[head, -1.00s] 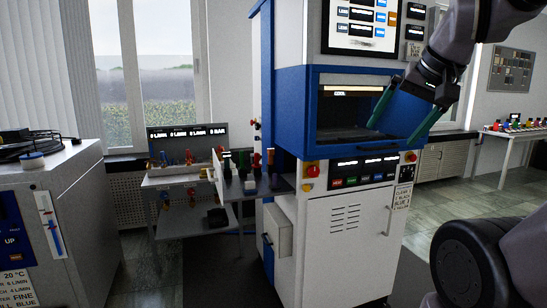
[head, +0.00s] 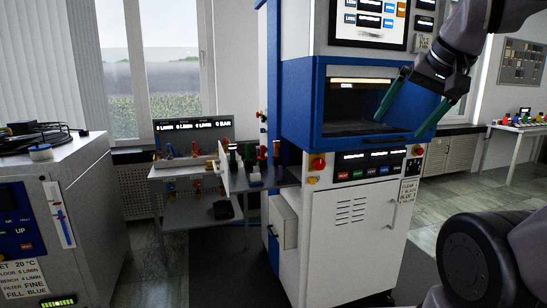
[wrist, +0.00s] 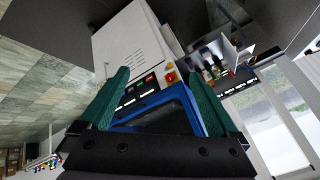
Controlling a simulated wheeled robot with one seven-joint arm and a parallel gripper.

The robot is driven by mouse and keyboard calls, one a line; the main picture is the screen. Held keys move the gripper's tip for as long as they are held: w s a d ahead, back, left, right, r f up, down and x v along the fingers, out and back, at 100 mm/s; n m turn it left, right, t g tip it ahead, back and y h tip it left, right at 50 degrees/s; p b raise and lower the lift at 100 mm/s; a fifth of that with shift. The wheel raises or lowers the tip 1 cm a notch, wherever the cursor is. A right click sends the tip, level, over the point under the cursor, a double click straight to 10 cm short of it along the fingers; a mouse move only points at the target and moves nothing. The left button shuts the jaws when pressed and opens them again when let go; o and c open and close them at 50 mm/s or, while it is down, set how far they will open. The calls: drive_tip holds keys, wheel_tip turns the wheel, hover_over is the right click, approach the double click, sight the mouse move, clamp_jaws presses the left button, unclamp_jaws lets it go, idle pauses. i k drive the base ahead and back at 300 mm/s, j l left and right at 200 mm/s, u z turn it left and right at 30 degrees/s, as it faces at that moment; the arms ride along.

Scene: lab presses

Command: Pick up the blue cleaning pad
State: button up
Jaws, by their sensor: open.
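I cannot make out a blue cleaning pad for certain in either view. A small round thing (head: 41,152) with a pale top and a bluish edge lies on the grey cabinet at left; I cannot tell whether it is the pad. My gripper (head: 399,127) has two green fingers, spread apart with nothing between them. In the head view it appears in front of the blue-framed press opening. In the wrist view the open gripper (wrist: 160,78) points toward the press's blue frame and button panel.
The white and blue press (head: 355,225) stands in the middle. Left of it is a small bench (head: 200,170) with upright coloured items and a dark block (head: 222,209). The grey cabinet (head: 85,190) carries coiled black cable (head: 35,133). Floor shows between cabinet and press.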

sight(255, 179)
drive_tip(key=i+j, duration=1.45)
